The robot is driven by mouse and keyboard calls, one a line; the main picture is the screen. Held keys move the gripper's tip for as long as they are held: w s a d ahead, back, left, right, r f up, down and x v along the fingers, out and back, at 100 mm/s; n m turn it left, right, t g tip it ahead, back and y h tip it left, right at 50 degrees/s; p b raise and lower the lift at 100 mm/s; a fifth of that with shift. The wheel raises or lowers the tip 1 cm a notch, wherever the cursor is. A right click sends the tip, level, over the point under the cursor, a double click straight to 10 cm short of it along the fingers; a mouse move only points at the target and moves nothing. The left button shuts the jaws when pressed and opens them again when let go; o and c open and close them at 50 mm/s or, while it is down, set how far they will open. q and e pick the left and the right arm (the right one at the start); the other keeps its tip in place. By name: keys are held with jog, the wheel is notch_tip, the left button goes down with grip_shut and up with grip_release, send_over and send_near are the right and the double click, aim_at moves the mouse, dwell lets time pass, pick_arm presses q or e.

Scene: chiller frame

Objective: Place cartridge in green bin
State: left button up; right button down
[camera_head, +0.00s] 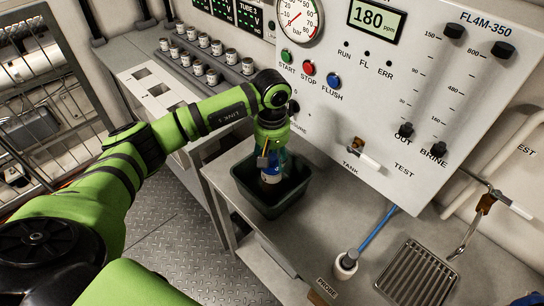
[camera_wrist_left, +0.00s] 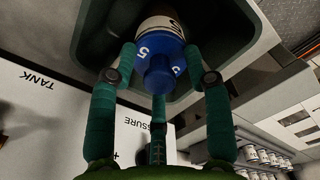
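The green bin (camera_head: 243,187) is a dark green open tub on the grey counter below the panel. The cartridge (camera_head: 271,178) has a blue top and a pale body with a brownish end, and it is down inside the bin's opening. My left gripper (camera_head: 269,157) points down into the bin with its fingers around the cartridge. In the left wrist view my left gripper (camera_wrist_left: 160,58) has its fingers against the sides of the blue cap of the cartridge (camera_wrist_left: 158,62), marked 5. Whether the cartridge touches the bin floor is hidden. My right gripper is not in view.
The panel (camera_head: 400,90) with gauge, buttons and knobs rises close behind the bin. Several small canisters (camera_head: 205,41) stand on the rack at the back left. A probe holder (camera_head: 345,264) and a drain grate (camera_head: 418,275) are at the right. A wire rack (camera_head: 45,110) stands at far left.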

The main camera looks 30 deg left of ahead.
pick_arm(q)
jog(key=shift+r, duration=0.35)
notch_tip(320, 180, up, 12)
jog(key=b, duration=0.4)
jog(key=shift+f, duration=0.15)
